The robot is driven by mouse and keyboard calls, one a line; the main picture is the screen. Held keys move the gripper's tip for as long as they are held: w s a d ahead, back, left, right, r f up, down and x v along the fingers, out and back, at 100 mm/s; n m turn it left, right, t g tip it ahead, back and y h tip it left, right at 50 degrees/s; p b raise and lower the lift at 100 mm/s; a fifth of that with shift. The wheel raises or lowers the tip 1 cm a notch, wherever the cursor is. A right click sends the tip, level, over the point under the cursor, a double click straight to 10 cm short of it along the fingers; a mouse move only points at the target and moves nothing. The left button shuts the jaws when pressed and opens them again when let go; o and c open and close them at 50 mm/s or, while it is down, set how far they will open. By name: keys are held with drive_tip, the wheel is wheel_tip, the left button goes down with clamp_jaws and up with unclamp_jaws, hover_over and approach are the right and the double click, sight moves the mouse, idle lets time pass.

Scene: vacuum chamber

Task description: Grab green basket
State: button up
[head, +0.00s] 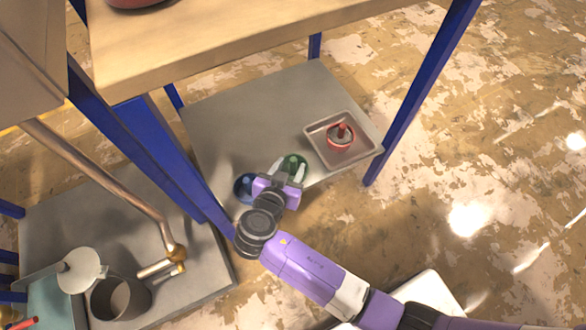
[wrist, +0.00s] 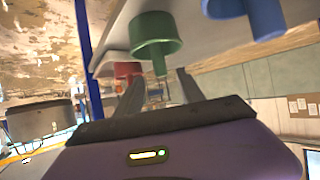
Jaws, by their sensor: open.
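The green basket (head: 291,161) is on the front edge area of the grey lower shelf in the head view, partly hidden by my gripper. In the wrist view the green basket (wrist: 155,32) shows as a round green body with a narrow green handle pointing toward my gripper. My gripper (head: 288,175) is open, its two fingers reaching toward the basket. In the wrist view the fingers of my gripper (wrist: 158,88) lie either side of the line of the handle. I cannot tell whether they touch it.
A blue container (head: 243,188) stands just left of the green basket. A square tray (head: 370,153) with a red basket (head: 341,140) sits to the right on the grey shelf (head: 235,125). A wooden tabletop (head: 200,45) is above. Blue posts (head: 407,110) flank the shelf.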

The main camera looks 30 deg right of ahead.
sight(293, 161)
drive_tip(key=b+x, duration=0.1)
drive_tip(key=x, duration=0.3)
drive_tip(key=shift+w+b, duration=0.2)
drive_tip(key=shift+b, duration=0.2)
clamp_jaws()
idle(1.0)
